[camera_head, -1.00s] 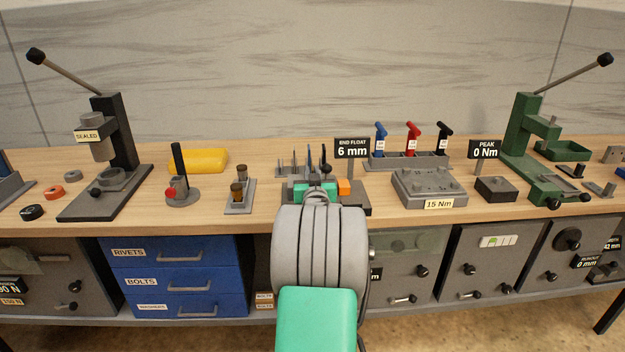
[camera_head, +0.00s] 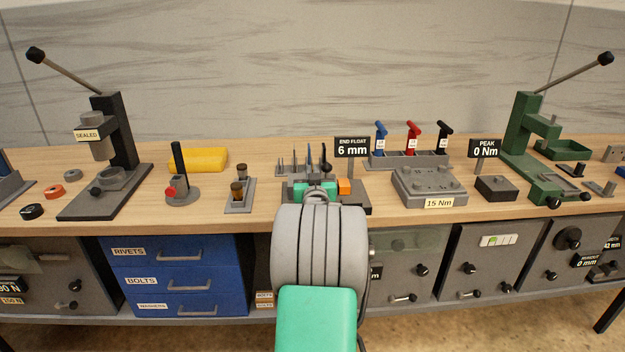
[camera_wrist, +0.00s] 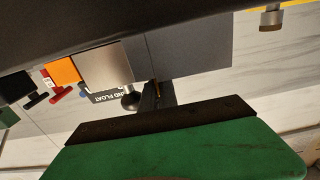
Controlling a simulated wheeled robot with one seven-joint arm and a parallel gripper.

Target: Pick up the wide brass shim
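I cannot pick out the wide brass shim for certain. In the wrist view a tiny brass-coloured sliver (camera_wrist: 157,91) shows in a dark upright part beyond my gripper; I cannot tell what it is. In the head view my gripper is at the middle of the bench, beside a small rack of thin upright pieces (camera_head: 283,165), mostly hidden by my own grey and green arm. In the wrist view a dark strip and green body of my gripper fill the bottom. Its fingertips and the space between them are not clear, so its opening cannot be told.
The END FLOAT 6 mm sign (camera_head: 352,148) and an orange block (camera_head: 344,187) stand close on the right. A post stand (camera_head: 239,195) is on the left. Farther right are a grey 15 Nm block (camera_head: 430,185) and a tool rack (camera_head: 408,160). Bare wood lies in front of the yellow piece (camera_head: 198,160).

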